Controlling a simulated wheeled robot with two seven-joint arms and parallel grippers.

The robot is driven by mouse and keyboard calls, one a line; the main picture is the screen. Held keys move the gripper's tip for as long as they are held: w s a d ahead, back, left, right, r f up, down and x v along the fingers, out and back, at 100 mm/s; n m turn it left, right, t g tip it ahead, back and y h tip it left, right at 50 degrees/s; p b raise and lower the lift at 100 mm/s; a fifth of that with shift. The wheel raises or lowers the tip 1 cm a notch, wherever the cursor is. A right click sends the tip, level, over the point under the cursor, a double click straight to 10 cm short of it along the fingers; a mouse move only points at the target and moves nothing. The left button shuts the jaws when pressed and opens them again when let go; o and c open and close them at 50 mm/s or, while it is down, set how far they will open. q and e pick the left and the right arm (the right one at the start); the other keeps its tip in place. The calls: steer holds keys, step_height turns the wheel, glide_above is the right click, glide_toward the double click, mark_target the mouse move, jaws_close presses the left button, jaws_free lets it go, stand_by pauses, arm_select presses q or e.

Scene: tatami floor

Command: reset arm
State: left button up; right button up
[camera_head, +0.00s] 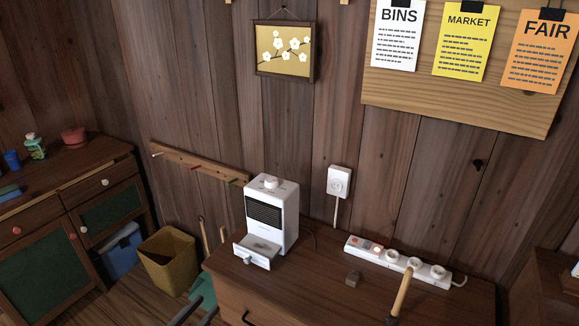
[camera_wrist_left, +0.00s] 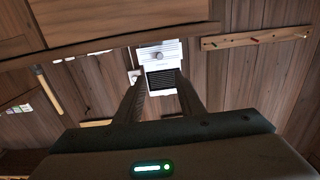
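My left gripper (camera_head: 198,312) shows only as dark finger ends at the bottom edge of the head view, left of the wooden cabinet. In the left wrist view my left gripper (camera_wrist_left: 160,88) has its two dark fingers spread apart, with nothing seen between them but the background. That view looks upside down, with the white heater (camera_wrist_left: 158,52) beyond the fingertips and apart from them. My right gripper is in neither view.
The white heater (camera_head: 271,213), its small front tray (camera_head: 256,251) out, stands on the wooden cabinet (camera_head: 315,285). A yellow bin (camera_head: 168,262) stands left.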

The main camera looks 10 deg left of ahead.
arm_select(q)
steer(key=s+d+f+n+g+y, duration=0.1)
steer(key=s+d+f+g+y, duration=0.3)
steer(key=f, duration=0.9)
steer(key=s+a+f+n+g+h, duration=0.1)
steer(key=s+f, duration=0.4)
steer(key=f, duration=0.8)
steer(key=s+d+f+g, duration=0.3)
steer(key=s+d+f, duration=0.3)
steer(key=s+f, duration=0.3)
steer(key=s+d+f+m+g, duration=0.1)
steer(key=s+d+f+g, duration=0.1)
steer(key=s+d+f, duration=0.4)
step_height(320, 180, down, 3)
steer(key=s, duration=0.2)
steer(key=shift+s+d+r+g, duration=0.15)
steer(key=shift+s+d+g, duration=0.1)
steer(key=shift+s+g, duration=0.15)
steer(key=shift+w, duration=0.15)
